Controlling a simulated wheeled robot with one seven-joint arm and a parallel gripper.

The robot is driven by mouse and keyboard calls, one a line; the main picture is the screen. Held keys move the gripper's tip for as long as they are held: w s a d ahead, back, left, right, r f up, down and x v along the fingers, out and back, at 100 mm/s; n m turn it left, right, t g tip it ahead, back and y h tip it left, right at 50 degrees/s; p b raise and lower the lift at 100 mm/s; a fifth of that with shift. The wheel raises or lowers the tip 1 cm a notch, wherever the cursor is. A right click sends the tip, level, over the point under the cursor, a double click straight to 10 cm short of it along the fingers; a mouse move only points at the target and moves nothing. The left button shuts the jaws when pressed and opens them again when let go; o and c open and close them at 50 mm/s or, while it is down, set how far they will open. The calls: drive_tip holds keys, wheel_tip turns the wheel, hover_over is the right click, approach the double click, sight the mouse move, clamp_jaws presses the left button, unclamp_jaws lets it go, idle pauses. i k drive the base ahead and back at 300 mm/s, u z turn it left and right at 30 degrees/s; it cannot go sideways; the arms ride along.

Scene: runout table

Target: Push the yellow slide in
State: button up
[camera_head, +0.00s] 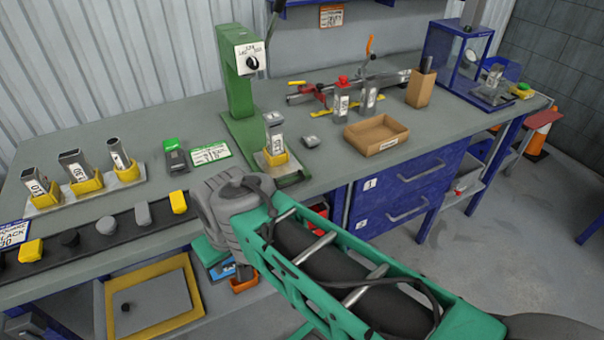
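A yellow-framed flat slide (150,274) with a grey panel sticks out below the table's front edge at the lower left. A small dark knob stands on its panel. I see no contact with the slide.
Blue drawers (402,184) are under the table to the right. A green press (236,85), an open cardboard box (376,135) and yellow holders with metal parts stand on the table (120,135).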

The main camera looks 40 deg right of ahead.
sight(279, 167)
drive_tip(key=z, duration=0.95)
drive_tip(key=i, duration=0.3)
drive_tip(key=u, duration=0.75)
drive_tip(key=k, duration=0.3)
drive_tip(key=u, duration=0.35)
drive_tip(key=i, duration=0.4)
drive_tip(key=z, duration=0.05)
